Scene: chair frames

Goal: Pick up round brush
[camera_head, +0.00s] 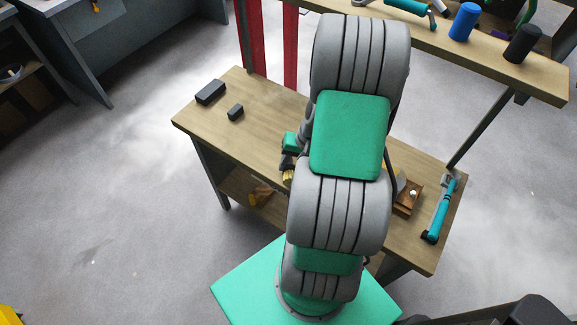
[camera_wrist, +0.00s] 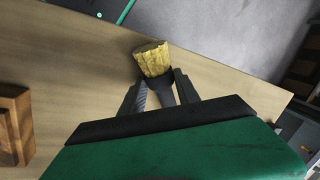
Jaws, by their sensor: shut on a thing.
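The round brush (camera_wrist: 152,59) shows in the wrist view with yellow bristles and a dark collar. It stands out between the two dark fingers of my gripper (camera_wrist: 160,92), which are shut on its dark part. In the head view my arm hides most of the gripper, and a bit of the yellow bristles (camera_head: 288,176) shows at the arm's left side over the wooden table (camera_head: 262,101). I cannot tell whether the brush touches the table.
Two dark blocks, a larger one (camera_head: 210,92) and a smaller one (camera_head: 236,112), lie at the table's left. A wooden box (camera_head: 408,198) and a teal-handled tool (camera_head: 440,208) lie at the right. A raised shelf (camera_head: 505,62) with blue and black cylinders runs behind.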

